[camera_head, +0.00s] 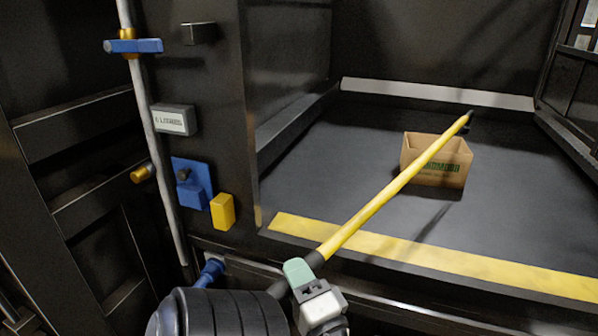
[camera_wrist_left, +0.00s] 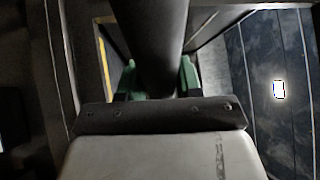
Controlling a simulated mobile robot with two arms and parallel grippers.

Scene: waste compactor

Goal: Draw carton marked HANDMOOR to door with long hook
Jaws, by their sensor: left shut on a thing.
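The open-topped cardboard carton (camera_head: 420,174) with green lettering, partly covered but ending in "MOOR", stands upright on the dark chamber floor, right of the middle. The long hook (camera_head: 378,200) is a yellow pole with a black grip and a dark tip. My left gripper (camera_head: 305,272) is shut on its black grip, outside the chamber's front edge. In the left wrist view the dark grip (camera_wrist_left: 152,45) runs between the green fingers. The pole crosses in front of the carton, and its tip shows past the back right rim. I cannot tell whether it touches the carton. My right gripper is not in view.
A yellow stripe (camera_head: 430,258) marks the chamber's front edge. Dark walls close the left, back and right. Left of the opening are a post with a label plate (camera_head: 174,119), a blue bracket (camera_head: 191,184) and a yellow block (camera_head: 222,211). The floor around the carton is clear.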

